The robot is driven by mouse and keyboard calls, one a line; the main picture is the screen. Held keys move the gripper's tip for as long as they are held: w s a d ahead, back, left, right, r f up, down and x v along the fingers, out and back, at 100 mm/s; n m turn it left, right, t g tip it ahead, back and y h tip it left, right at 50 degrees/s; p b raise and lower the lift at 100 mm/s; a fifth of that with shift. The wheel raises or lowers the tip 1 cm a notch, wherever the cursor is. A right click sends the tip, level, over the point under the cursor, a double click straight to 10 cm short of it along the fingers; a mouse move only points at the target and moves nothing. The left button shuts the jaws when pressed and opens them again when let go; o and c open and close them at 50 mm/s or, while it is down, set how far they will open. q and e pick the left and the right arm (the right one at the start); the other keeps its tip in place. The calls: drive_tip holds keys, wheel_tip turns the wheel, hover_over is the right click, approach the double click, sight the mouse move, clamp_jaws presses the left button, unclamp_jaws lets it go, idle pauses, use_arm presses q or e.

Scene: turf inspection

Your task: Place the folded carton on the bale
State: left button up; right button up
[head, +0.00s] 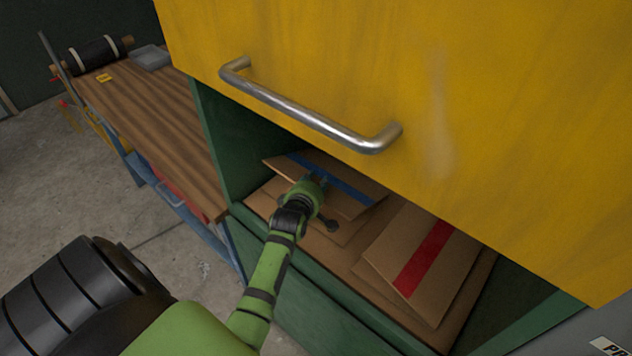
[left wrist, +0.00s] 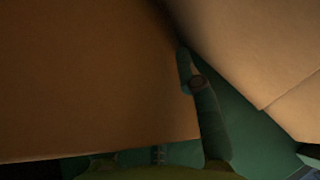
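A folded brown carton with a blue stripe (head: 345,182) lies tilted over other flat cardboard on the left side of a green cabinet's shelf. My left gripper (head: 325,201) is at its near edge, one finger over the carton and one lower down in front. In the left wrist view the carton (left wrist: 90,80) fills the left side and hides one finger; the other finger (left wrist: 205,110) shows along its edge. I cannot tell whether the gripper is closed on it. My right gripper is out of view. I cannot make out a bale.
A red-striped carton (head: 425,255) lies on the right of the shelf. A yellow front (head: 400,60) with a metal handle (head: 310,118) overhangs the opening. A wooden bench (head: 150,120) at left bears a dark strapped roll (head: 93,54) and grey tray (head: 151,57).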

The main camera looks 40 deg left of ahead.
use_arm(q)
drive_tip(key=shift+w, duration=0.1)
drive_tip(key=shift+r, duration=0.2)
drive_tip(key=shift+s+d+r+p, duration=0.15)
drive_tip(key=shift+s+p, duration=0.15)
drive_tip(key=shift+p, duration=0.2)
drive_tip(key=p+v, duration=0.6)
drive_tip(key=v, duration=0.5)
drive_tip(key=shift+s, duration=0.15)
idle(0.5)
